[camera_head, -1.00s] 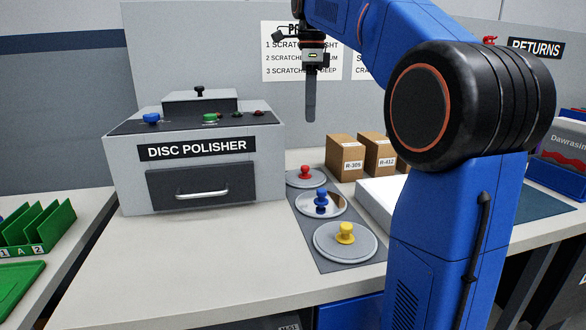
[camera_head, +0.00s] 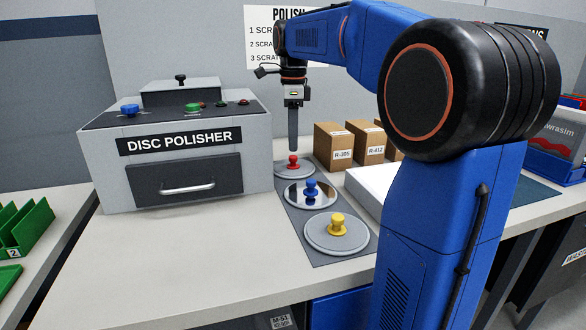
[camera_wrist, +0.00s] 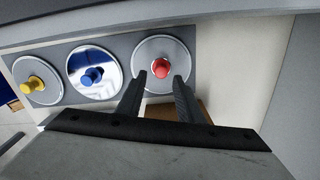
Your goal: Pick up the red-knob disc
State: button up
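The red-knob disc (camera_head: 294,169) is a grey disc with a red knob, lying at the far end of a dark grey mat (camera_head: 333,256). In the wrist view the red-knob disc (camera_wrist: 161,64) lies just ahead of my fingertips. My gripper (camera_head: 293,146) points down right above the red knob in the head view. In the wrist view my gripper (camera_wrist: 161,78) has its two fingers apart, with the knob in line with the gap between them and nothing held. Whether the fingertips reach the knob's height is hard to tell.
A blue-knob disc (camera_head: 310,194) and a yellow-knob disc (camera_head: 337,232) lie nearer on the mat. The disc polisher (camera_head: 188,181) stands to the left. Small cardboard boxes (camera_head: 334,147) and a white block (camera_head: 377,186) are to the right. The front left tabletop is clear.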

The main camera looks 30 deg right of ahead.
aim_at(293, 156)
jog(key=shift+d+f, duration=0.1)
jog(key=shift+f, duration=2.75)
grip_shut()
